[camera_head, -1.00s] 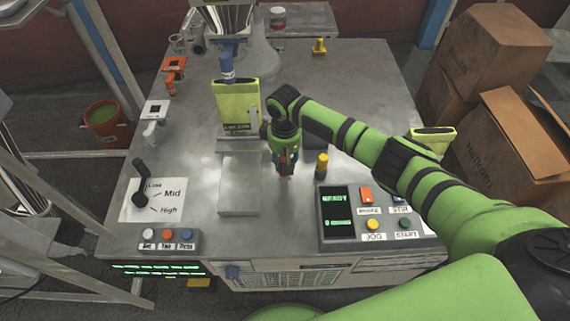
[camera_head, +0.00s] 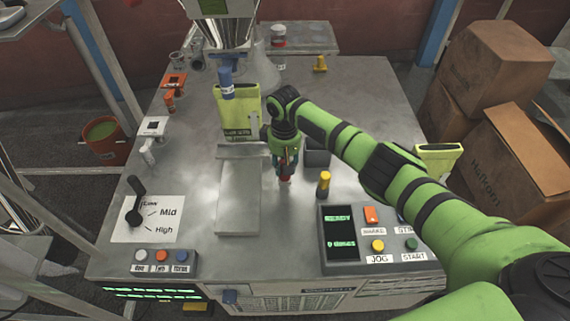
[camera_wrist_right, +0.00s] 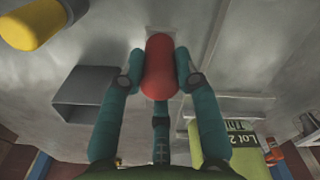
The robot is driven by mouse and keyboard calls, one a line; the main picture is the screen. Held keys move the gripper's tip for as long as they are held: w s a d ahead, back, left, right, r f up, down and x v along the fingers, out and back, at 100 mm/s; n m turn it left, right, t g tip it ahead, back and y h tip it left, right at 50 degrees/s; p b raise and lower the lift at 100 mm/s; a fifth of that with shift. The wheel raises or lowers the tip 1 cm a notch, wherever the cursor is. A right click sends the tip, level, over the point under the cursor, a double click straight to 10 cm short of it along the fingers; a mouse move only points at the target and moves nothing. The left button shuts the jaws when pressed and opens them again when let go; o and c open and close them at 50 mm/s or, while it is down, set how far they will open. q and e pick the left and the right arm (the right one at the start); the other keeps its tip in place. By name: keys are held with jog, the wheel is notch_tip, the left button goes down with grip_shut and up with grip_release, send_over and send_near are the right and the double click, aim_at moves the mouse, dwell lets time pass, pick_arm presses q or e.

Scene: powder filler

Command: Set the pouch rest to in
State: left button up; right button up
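The pouch rest (camera_head: 238,198) appears to be the flat grey metal plate with a raised back edge, in the middle of the table. A yellow-green pouch (camera_head: 237,108) stands upright behind it, under the filler spout; its printed label (camera_wrist_right: 240,141) shows in the right wrist view. My right gripper (camera_head: 285,170) points down just right of the plate. In the right wrist view, its teal fingers (camera_wrist_right: 159,72) sit on both sides of a red rounded knob (camera_wrist_right: 159,58) and appear to touch it. What the knob joins to is hidden. My left gripper is not in view.
A yellow-topped knob (camera_head: 324,183) and a dark open box (camera_head: 317,157) stand right of my gripper. A control panel (camera_head: 372,240) is front right. A lever (camera_head: 134,205) with level markings and a button box (camera_head: 160,258) are front left. Cardboard boxes (camera_head: 510,150) stand right of the table.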

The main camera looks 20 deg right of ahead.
jog(key=o, duration=0.3)
jog(key=shift+w+a+r, duration=0.1)
jog(key=shift+w+r, duration=0.1)
jog(key=shift+w, duration=0.1)
jog(key=shift+f, duration=0.15)
notch_tip(320, 180, up, 12)
dwell(0.5)
